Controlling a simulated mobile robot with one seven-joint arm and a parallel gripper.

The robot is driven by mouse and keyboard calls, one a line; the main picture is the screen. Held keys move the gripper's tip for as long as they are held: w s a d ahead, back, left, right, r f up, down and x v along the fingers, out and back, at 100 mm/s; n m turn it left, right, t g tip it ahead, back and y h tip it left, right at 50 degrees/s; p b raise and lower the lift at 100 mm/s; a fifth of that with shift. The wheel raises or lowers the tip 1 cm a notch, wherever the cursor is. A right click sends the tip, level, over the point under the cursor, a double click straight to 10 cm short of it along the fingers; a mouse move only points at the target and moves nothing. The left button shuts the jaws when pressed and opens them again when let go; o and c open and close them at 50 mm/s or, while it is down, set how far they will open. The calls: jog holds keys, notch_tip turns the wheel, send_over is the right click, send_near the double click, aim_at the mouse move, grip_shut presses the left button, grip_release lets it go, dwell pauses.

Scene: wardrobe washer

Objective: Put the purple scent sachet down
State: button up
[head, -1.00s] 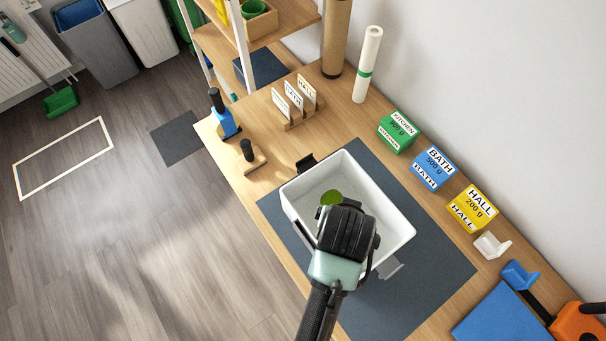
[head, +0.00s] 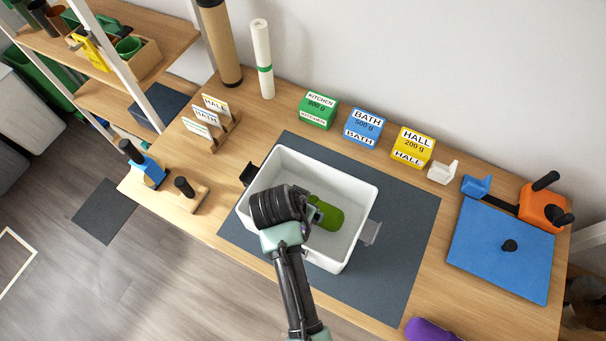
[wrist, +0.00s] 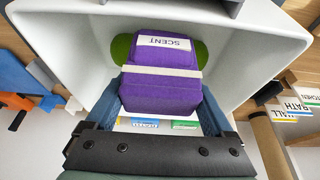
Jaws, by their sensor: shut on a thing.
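My gripper (wrist: 160,112) is shut on the purple scent sachet (wrist: 160,88), with a blue finger at each side of it. The sachet has a white SCENT label and a pale band. In the head view my gripper (head: 300,212) is over the white bin (head: 362,198), and the sachet is hidden behind it. A green rounded thing (head: 328,215) lies in the bin; in the wrist view it (wrist: 121,48) shows behind the sachet. I cannot tell whether the sachet touches the bin floor.
The bin stands on a dark mat (head: 405,230). Green (head: 319,110), blue (head: 364,127) and yellow (head: 412,147) labelled boxes line the wall side. An orange-handled blue board (head: 500,250) is at right. Another purple thing (head: 430,330) shows at the table's front edge.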

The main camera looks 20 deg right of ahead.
jog(key=shift+f, duration=2.4)
